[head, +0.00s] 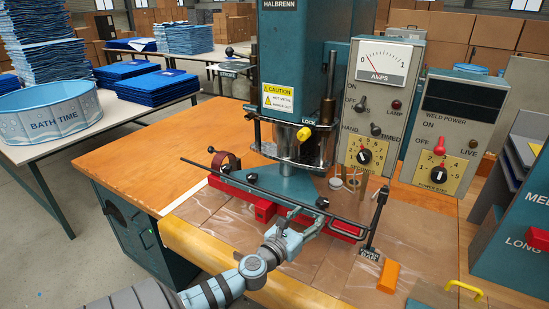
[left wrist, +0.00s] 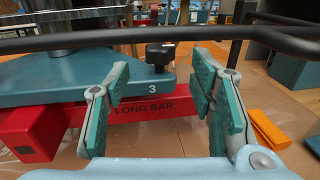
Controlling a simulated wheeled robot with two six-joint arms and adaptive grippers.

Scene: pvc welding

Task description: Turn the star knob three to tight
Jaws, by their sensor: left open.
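The black star knob three (left wrist: 158,55) stands on the teal base plate (left wrist: 60,80) beside a white "3" in the left wrist view. In the head view the knob (head: 322,203) is at the plate's front right corner. My left gripper (head: 303,229) is open and empty, just in front of that corner. In its wrist view the gripper (left wrist: 160,78) has one finger on each side of the knob's line, with the knob beyond the tips and not touched. The red long bar (left wrist: 145,110) lies under the plate. How tight the knob is cannot be told. My right gripper is out of view.
A dark horizontal rail (head: 270,190) runs across the front of the press, close above my left gripper. A black stand (head: 375,220) and an orange block (head: 388,276) are to the right. The control boxes (head: 380,100) stand behind. The wooden bench (head: 130,170) is clear at left.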

